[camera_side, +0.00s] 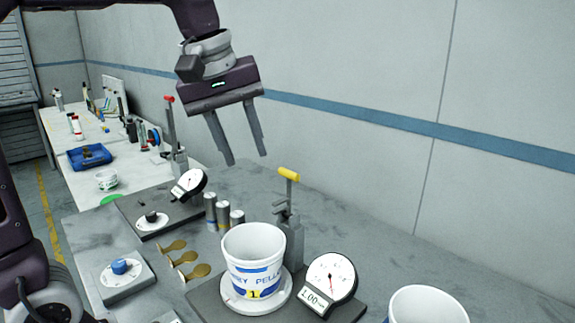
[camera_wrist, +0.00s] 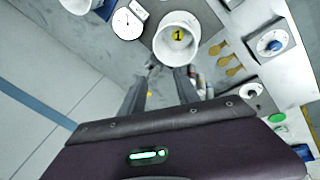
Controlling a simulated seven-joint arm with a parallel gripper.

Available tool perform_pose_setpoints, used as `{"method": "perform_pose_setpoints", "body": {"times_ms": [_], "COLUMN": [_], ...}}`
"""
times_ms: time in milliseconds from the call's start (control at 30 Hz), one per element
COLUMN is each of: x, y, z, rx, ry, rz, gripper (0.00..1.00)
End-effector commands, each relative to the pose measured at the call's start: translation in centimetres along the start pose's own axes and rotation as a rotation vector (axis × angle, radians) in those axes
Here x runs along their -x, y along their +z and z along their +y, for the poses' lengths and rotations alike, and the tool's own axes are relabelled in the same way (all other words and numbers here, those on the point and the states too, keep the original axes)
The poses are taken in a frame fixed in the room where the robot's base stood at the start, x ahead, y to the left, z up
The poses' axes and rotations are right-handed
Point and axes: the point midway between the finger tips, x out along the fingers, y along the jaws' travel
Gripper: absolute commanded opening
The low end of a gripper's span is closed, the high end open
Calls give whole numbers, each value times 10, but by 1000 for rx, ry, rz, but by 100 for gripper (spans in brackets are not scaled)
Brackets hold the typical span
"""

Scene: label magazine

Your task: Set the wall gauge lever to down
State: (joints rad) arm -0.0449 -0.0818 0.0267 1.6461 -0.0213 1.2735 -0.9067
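A lever with a yellow handle (camera_side: 288,174) stands upright on a grey clamp post behind a white tub (camera_side: 253,245) marked 1. A round dial gauge (camera_side: 330,278) with a 1.00 readout stands right of the tub; it also shows in the wrist view (camera_wrist: 127,23). A second lever with a red handle (camera_side: 169,99) stands upright farther back, near another dial gauge (camera_side: 188,184). No label shows which is the wall gauge. My gripper (camera_side: 247,159) is open and empty, above and left of the yellow handle, fingers pointing down. A small yellow spot (camera_wrist: 149,94) shows near one finger.
Grey cylinders (camera_side: 222,212), brass paddles (camera_side: 180,260) and a blue knob plate (camera_side: 122,270) lie left of the tub. Another white tub (camera_side: 427,305) stands front right. A blue tray (camera_side: 88,156) is on the far bench. The wall (camera_side: 370,60) runs behind the bench.

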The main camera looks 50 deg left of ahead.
Motion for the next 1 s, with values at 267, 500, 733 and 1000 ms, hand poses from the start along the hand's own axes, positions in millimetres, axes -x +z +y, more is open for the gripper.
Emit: {"method": "perform_pose_setpoints", "body": {"times_ms": [267,500,733,1000], "x": [-35,-72,-104,-107], "y": [-66,-66,-65,-65], "z": [67,66,63,64], "rx": [560,592,591,590], "ry": [-103,-112,-108,-106], "rz": [-32,-33,-31,-31], "gripper": [38,38,38,38]}}
